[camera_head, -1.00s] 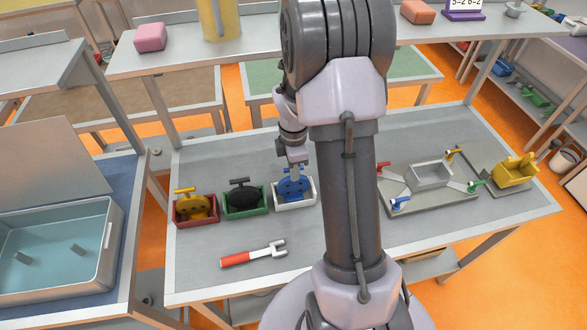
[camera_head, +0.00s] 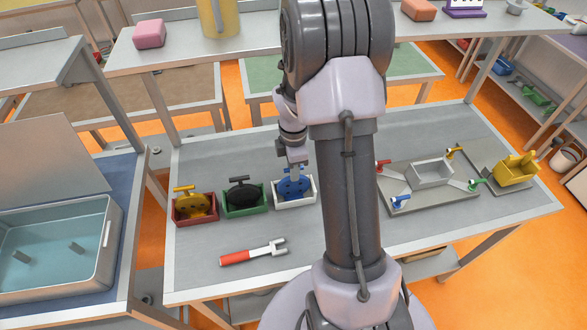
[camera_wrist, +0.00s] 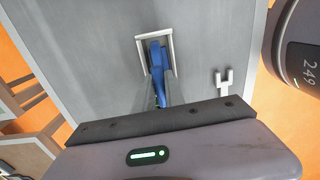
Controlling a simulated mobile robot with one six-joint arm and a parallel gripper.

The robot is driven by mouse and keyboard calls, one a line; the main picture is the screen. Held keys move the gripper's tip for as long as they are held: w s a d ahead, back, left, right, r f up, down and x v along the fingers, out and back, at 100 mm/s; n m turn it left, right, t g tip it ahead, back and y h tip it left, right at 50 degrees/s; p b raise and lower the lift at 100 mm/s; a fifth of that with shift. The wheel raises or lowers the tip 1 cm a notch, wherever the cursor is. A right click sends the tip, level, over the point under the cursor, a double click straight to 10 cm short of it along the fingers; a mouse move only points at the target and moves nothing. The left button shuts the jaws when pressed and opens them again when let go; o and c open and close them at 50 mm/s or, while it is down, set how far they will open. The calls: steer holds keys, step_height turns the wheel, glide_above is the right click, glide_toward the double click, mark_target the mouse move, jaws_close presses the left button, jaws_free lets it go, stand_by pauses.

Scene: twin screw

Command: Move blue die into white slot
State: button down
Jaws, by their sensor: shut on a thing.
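The blue die (camera_head: 295,186) is a round blue disc with dark holes and a handle on top. It stands upright in the white slot (camera_head: 297,204), a white open box on the workbench. My gripper (camera_head: 297,163) is above it and shut on its handle. In the wrist view the blue die (camera_wrist: 156,62) sits within the white frame of the slot (camera_wrist: 139,55). The gripper body hides the near part of the die, and I cannot tell whether the die touches the slot's bottom.
Left of the white slot are a green box (camera_head: 246,213) with a black die and a red box (camera_head: 195,219) with a yellow die. A red-handled fork tool (camera_head: 250,253) lies in front. A grey fixture (camera_head: 432,188) with coloured clamps and a yellow part (camera_head: 513,170) are right.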

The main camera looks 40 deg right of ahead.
steer(key=shift+f, duration=0.1)
steer(key=c, duration=1.3)
jaws_free()
step_height(320, 180, up, 18)
steer(key=p, duration=0.4)
steer(key=shift+f, duration=0.25)
